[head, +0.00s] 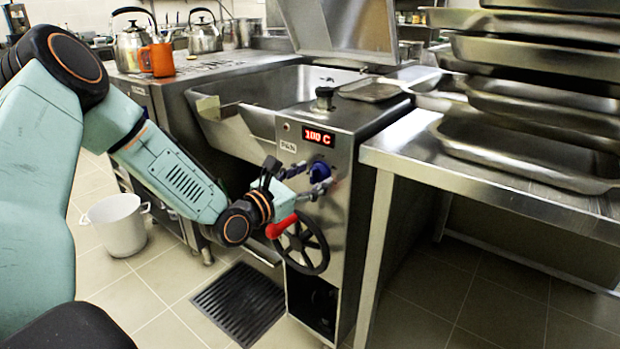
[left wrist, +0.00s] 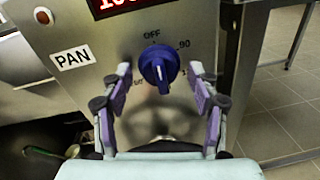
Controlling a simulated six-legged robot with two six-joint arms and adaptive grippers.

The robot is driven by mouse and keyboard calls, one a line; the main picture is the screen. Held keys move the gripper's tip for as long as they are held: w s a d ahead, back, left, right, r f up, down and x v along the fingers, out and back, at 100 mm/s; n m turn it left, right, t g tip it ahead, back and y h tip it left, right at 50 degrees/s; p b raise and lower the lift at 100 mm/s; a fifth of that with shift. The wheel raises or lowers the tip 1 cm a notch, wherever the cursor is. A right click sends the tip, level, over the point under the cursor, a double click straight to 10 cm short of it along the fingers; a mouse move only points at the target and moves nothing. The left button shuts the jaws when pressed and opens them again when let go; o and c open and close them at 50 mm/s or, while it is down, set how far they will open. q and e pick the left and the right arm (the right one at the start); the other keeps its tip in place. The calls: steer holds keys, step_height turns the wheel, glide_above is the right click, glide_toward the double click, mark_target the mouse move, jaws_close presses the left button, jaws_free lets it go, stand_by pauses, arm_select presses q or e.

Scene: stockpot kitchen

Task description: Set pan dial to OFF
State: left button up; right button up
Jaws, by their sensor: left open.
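The pan dial is a blue knob (head: 320,172) on the steel front panel, below a red display (head: 318,136) reading 100 C. In the left wrist view the dial (left wrist: 158,66) sits under the printed word OFF, with numbers around it and a PAN label (left wrist: 73,58) to its left. I cannot tell clearly which mark it points to. My left gripper (head: 305,182) is in front of the panel at the dial. In the left wrist view its open purple-padded fingers (left wrist: 160,86) stand on both sides of and below the dial, with visible gaps. My right gripper is not seen.
A black handwheel with a red handle (head: 302,243) is just below the gripper. The tilting pan's basin (head: 270,90) lies behind, its lid raised. A steel table with stacked trays (head: 540,150) stands right. A white pot (head: 118,226) and floor grate (head: 238,303) are on the floor.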

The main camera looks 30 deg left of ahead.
mark_target(323, 129)
arm_select(q)
steer(key=shift+r, duration=0.1)
step_height(323, 129, up, 10)
steer(key=shift+f, duration=0.1)
stand_by(0.6)
stand_by(0.5)
